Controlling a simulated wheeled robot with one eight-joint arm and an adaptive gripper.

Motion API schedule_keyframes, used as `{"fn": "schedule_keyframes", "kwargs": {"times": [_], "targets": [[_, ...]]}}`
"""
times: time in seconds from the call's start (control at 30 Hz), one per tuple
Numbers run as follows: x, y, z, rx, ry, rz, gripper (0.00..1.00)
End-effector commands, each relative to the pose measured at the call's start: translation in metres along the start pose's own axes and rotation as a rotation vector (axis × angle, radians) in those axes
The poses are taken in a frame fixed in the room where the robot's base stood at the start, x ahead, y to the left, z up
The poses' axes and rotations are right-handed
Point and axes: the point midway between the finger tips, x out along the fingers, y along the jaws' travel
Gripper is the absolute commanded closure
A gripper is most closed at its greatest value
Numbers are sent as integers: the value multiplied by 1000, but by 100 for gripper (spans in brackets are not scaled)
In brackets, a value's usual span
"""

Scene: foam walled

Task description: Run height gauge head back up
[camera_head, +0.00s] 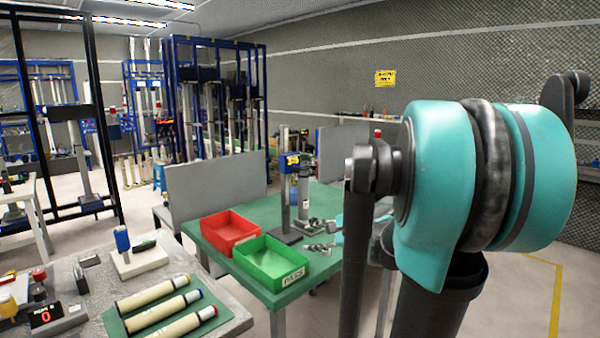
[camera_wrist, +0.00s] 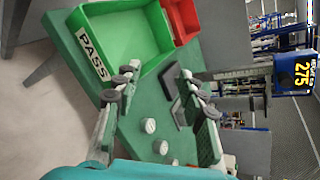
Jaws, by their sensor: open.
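The height gauge (camera_head: 284,185) stands upright on the green table, with a dark base (camera_head: 285,236) and a tall column. Its head with a yellow-lit display (camera_head: 293,160) sits high on the column, above the middle. In the wrist view the head's display (camera_wrist: 298,73) appears turned sideways at the right edge and seems to read 275. My gripper (camera_head: 318,237) is open and empty, low over the table to the right of the gauge base. In the wrist view my gripper (camera_wrist: 158,86) has its two fingers spread apart, with the head well beyond them. Contact with the gauge is not visible.
A red bin (camera_head: 229,229) and a green PASS bin (camera_head: 272,262) stand left of the gauge on the green table (camera_head: 215,255). A grey panel (camera_head: 215,185) stands behind. A bench with pale cylinders (camera_head: 166,306) is at front left. Small white round pieces (camera_wrist: 149,125) lie near my fingers.

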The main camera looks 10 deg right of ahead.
Motion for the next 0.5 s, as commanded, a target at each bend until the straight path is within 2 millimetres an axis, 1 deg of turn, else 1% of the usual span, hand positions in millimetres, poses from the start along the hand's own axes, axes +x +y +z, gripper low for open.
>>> {"fn": "schedule_keyframes", "kwargs": {"times": [0.03,0.07,0.1,0.2,0.3,0.33,0.4,0.5], "targets": [[-9,-34,-5,127,-40,-78,59],[-14,-53,-6,201,-69,-120,59],[-23,-76,-8,292,-109,-173,59],[-44,-123,-15,478,-203,-276,59],[-62,-153,-20,597,-276,-341,59],[-65,-159,-21,621,-292,-353,59],[-70,-168,-22,657,-317,-372,59],[-69,-174,-22,673,-330,-378,59]]}}
